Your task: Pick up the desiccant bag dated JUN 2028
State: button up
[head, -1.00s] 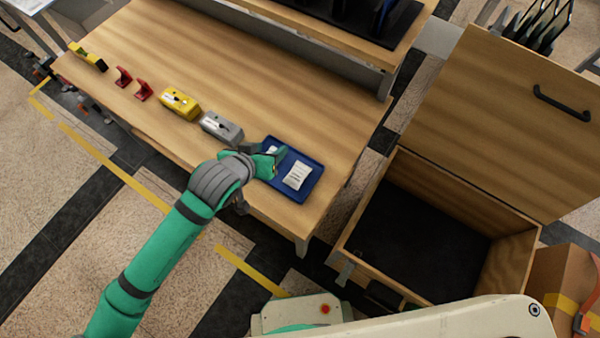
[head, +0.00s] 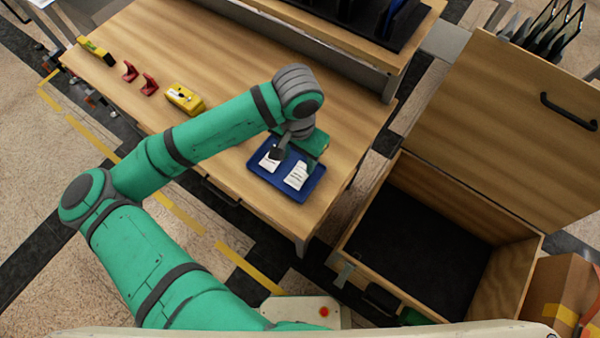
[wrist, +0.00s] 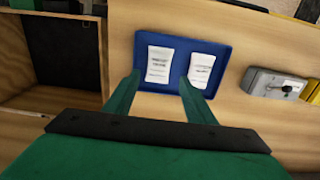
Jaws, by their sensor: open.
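Two white desiccant bags lie in a blue tray (head: 262,177) near the table's right end. One bag (head: 296,175) is on the right in the head view and shows as the left bag (wrist: 159,64) in the wrist view. The other bag (head: 269,159) is partly hidden by my arm and shows as the right bag (wrist: 202,68) in the wrist view. The print is too small to read a date. My gripper (wrist: 160,77) is open and empty over the tray. In the wrist view its fingertips appear either side of the left bag's lower end.
A wooden crate (head: 486,215) with a raised lid stands right of the table (head: 219,76). A yellow box (head: 184,98) and red brackets (head: 149,84) are along the table's front. A raised shelf (head: 310,22) runs behind.

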aim_at(299, 173)
jog(key=shift+s+d+f, duration=0.1)
jog(key=shift+f, duration=3.75)
jog(key=shift+c, duration=0.6)
jog(key=c, duration=0.7)
